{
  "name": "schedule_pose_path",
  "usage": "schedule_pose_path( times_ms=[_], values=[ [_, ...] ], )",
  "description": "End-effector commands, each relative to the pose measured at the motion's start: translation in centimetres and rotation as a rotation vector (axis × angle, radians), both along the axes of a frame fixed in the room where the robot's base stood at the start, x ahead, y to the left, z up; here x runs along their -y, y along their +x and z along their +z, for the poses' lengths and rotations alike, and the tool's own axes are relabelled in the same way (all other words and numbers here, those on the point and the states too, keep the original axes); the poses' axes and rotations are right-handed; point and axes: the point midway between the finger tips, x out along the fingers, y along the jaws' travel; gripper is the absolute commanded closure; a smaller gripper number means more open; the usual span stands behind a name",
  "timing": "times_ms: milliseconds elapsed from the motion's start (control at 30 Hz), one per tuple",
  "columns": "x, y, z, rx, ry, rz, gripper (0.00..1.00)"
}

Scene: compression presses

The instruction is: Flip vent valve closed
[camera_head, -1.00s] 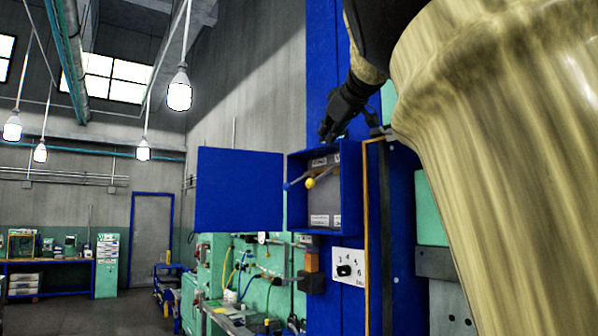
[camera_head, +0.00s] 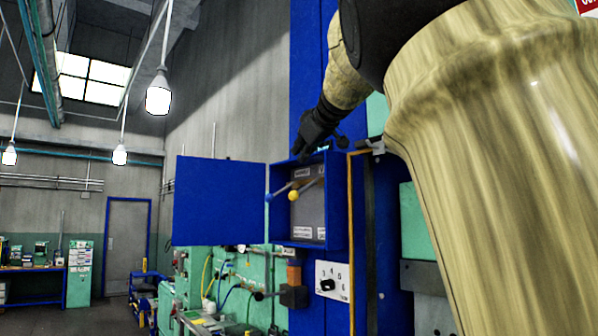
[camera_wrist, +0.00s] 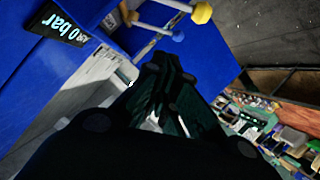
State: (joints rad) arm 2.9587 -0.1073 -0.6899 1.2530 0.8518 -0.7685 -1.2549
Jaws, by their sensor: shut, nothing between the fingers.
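A blue wall box (camera_head: 335,205) stands open, with its blue door (camera_head: 220,200) swung out to the left. Which lever is the vent valve cannot be read from the small labels. My gripper (camera_head: 304,155) is shut and empty at the top edge of the box, above the levers. In the wrist view the yellow knob (camera_wrist: 201,13) and blue knob (camera_wrist: 178,36) show beyond my dark fingers, apart from them.
A dial plate (camera_head: 331,281) with numbers sits below the box. Green machinery with hoses stands below the door. A "0 bar" display (camera_wrist: 62,26) shows in the wrist view. My large arm link covers the right side.

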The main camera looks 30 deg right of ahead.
Motion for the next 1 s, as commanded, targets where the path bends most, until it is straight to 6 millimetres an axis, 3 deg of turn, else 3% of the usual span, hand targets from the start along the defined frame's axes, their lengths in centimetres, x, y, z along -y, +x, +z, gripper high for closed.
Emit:
schedule_pose_path(
  times_ms=[567, 800, 1000],
  values=[
    [1.0, 6.0, -2.1, -0.002, 0.002, 0.001, 1.0],
    [2.4, 5.6, -4.7, 0.0, 0.001, 0.0, 1.0],
    [2.9, 5.4, -5.7, 0.0, 0.0, 0.001, 1.0]
  ],
)
